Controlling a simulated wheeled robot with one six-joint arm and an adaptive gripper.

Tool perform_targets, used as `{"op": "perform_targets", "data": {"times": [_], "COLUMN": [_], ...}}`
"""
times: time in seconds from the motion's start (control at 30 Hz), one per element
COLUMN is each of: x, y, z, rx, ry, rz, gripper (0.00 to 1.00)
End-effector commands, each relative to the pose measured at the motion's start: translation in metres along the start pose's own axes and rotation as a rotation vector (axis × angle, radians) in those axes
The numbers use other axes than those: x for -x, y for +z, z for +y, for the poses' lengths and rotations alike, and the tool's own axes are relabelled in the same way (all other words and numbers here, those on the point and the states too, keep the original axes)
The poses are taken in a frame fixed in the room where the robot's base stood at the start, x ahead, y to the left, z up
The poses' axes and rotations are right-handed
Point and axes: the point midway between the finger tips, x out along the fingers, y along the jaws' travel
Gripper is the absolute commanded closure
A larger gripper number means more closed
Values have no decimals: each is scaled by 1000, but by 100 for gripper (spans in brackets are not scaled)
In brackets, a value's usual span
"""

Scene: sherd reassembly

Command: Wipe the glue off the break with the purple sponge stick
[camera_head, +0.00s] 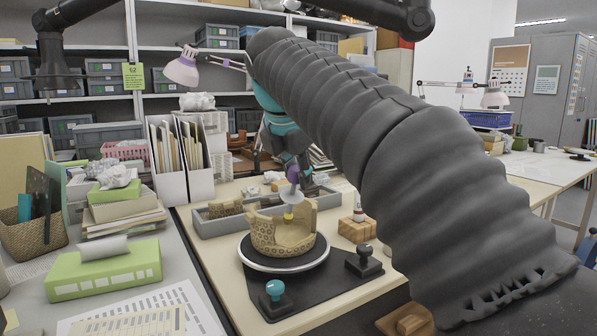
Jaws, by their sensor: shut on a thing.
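The patterned tan pot (268,238) stands on a round black turntable with a white rim (284,268). Its wall is broken, with an uneven upper edge and a gap. My gripper (293,170) points down above the pot and is shut on the purple sponge stick (291,194), of which a pale lilac part shows below the fingers. A small yellow spot (288,214) shows just below the stick, over the pot's opening; I cannot tell whether it is the stick's tip or glue, or whether anything touches the break. My grey-sleeved arm covers the right side of the view.
A teal-topped knob (275,291) and a black knob (364,262) stand beside the turntable. A wooden block (357,231) holding a small bottle is at right. A grey tray (211,228) with sherds lies behind the pot. White file boxes (170,187) stand behind left.

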Motion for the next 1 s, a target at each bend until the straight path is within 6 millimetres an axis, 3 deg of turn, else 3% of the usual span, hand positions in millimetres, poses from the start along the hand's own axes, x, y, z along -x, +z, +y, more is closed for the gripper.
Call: {"op": "perform_targets", "data": {"times": [1.0], "x": [-41], "y": [-18], "z": [-4], "rx": [0], "ry": [0], "rz": [0], "gripper": [90]}}
